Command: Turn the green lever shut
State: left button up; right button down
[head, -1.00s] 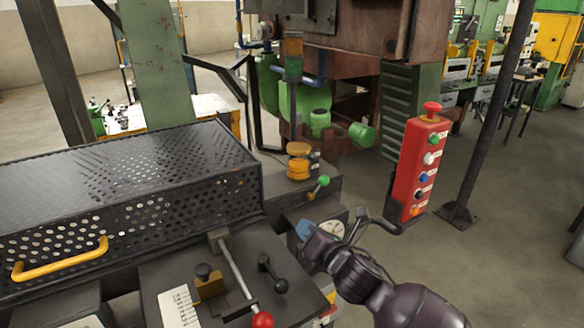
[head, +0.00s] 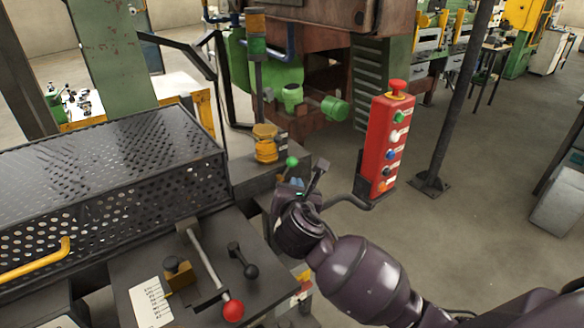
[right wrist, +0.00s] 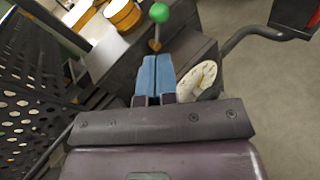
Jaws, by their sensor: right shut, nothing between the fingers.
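The green lever shows as a green ball knob (head: 292,161) on a short stem, on the machine's side beside the stacked orange lamp. In the right wrist view its knob (right wrist: 160,13) sits straight ahead of the fingertips, with its brass-coloured stem below it. My right gripper (head: 297,182) is just below the knob in the head view. Its blue fingers (right wrist: 156,58) are shut together, empty, and point at the stem. Whether they touch it I cannot tell. The gripper and wrist hide the lever's lower part in the head view. My left gripper is not in view.
A red button box (head: 390,145) on a bent dark arm stands close to the right. A white gauge (right wrist: 198,80) is beside my fingers. A red-knobbed lever (head: 232,310) and a black-knobbed lever (head: 250,271) stand on the panel. A perforated guard (head: 110,190) is left.

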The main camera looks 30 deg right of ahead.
aim_at(292, 165)
pick_arm(q)
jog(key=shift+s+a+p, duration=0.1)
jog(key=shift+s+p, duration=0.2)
jog(key=shift+p, duration=0.1)
pick_arm(e)
jog(key=x, duration=1)
jog(key=shift+w, duration=0.15)
jog(key=shift+w, duration=0.1)
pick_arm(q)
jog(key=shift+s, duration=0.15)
